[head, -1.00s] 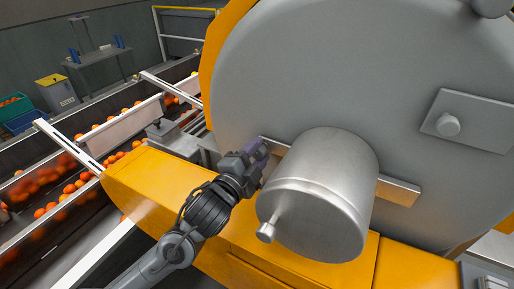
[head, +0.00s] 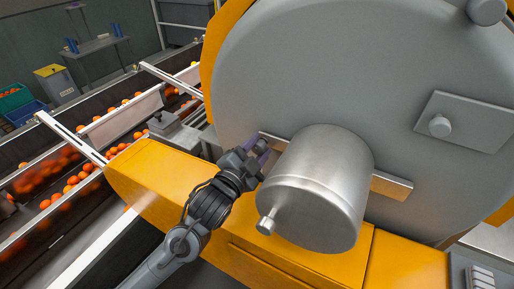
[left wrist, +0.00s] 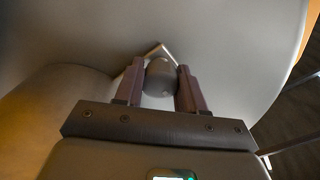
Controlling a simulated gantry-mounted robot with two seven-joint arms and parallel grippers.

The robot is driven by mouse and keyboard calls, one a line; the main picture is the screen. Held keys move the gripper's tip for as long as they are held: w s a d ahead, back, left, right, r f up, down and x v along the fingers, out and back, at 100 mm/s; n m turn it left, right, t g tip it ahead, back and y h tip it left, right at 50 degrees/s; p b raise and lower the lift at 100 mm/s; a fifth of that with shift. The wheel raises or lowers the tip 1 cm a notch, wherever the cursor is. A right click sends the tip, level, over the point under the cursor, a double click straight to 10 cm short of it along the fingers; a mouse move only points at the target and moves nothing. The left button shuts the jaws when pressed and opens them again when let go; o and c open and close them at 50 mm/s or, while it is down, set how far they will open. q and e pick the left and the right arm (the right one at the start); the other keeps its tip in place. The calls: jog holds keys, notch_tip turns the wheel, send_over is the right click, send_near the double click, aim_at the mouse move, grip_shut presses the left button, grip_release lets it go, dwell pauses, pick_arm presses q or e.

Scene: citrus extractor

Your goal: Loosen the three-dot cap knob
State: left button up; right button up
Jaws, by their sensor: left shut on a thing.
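A small rounded grey knob (left wrist: 160,78) sits between the two purple fingers of my left gripper (left wrist: 160,82) in the left wrist view, and the gripper is shut on it. A small mark shows on the knob, but I cannot make out three dots. In the head view my left gripper (head: 260,150) is at the left end of a flat metal bar (head: 391,187) on the big grey round cover (head: 300,75). The fingers hide the knob there. My right gripper is not in view.
A large metal cylinder (head: 318,185) with a small peg stands out from the cover, close to the right of my left gripper. Another plate with a knob (head: 439,126) is at the right. A yellow housing (head: 160,185) lies below. Conveyors with oranges are at the left.

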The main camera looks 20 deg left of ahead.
pick_arm(q)
jog(key=shift+f, duration=0.1)
jog(key=o, duration=1.1)
jog(key=shift+w, duration=0.1)
jog(key=shift+c, duration=0.2)
jog(key=shift+s, duration=0.3)
jog(key=s+a+b, duration=0.1)
jog(key=s, duration=0.9)
jog(key=shift+a, duration=0.2)
jog(key=shift+s, duration=0.1)
